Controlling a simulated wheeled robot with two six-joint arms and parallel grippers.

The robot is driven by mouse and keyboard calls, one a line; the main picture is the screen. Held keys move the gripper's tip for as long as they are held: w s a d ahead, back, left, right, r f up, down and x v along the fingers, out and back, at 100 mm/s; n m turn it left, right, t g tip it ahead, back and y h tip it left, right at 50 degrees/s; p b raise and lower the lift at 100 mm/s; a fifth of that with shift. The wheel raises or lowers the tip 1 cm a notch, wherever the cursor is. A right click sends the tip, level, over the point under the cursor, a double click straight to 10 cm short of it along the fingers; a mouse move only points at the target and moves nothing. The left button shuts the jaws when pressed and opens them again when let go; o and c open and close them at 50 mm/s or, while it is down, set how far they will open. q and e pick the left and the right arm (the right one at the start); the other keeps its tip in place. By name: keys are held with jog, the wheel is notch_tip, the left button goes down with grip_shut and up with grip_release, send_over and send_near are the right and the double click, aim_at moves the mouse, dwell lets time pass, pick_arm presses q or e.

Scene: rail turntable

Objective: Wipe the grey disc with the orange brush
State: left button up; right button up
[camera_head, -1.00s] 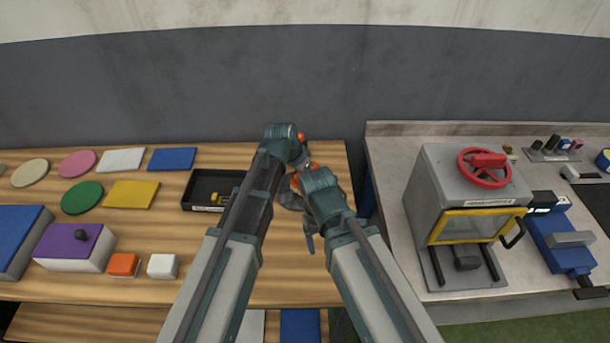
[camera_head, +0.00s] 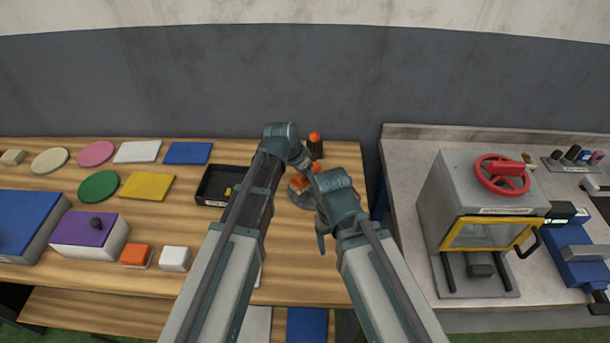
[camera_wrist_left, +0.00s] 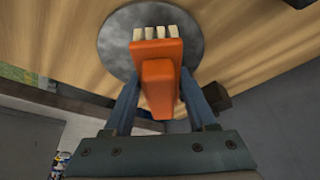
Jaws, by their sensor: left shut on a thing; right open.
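My left gripper (camera_wrist_left: 163,112) is shut on the orange brush (camera_wrist_left: 157,80), with its blue fingers on either side of it. The brush's pale bristles (camera_wrist_left: 153,33) lie over the grey disc (camera_wrist_left: 115,45); I cannot tell if they touch it. In the head view the brush (camera_head: 302,184) shows as orange patches above the disc (camera_head: 297,203), which is partly hidden by my arms. My left gripper (camera_head: 303,172) is mostly hidden there. My right gripper (camera_head: 321,238) is open, close to the disc's right front side, its fingers partly hidden by its wrist.
An orange knob on a dark post (camera_head: 315,137) stands just behind the disc. A black tray (camera_head: 211,188) lies to the left, partly behind my left arm. Coloured plates and blocks fill the bench's left side. A grey machine with a red wheel (camera_head: 502,175) stands on the right counter.

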pick_arm(q)
jog(key=shift+w+d+r, duration=0.1)
jog(key=shift+w+d, duration=0.05)
jog(key=shift+d, duration=2.1)
pick_arm(e)
jog(key=shift+d, duration=0.1)
pick_arm(q)
jog(key=shift+a, duration=0.2)
jog(key=shift+a, duration=2.4)
jog(key=shift+d, duration=0.2)
jog(key=shift+d, duration=2.4)
jog(key=shift+a, duration=0.15)
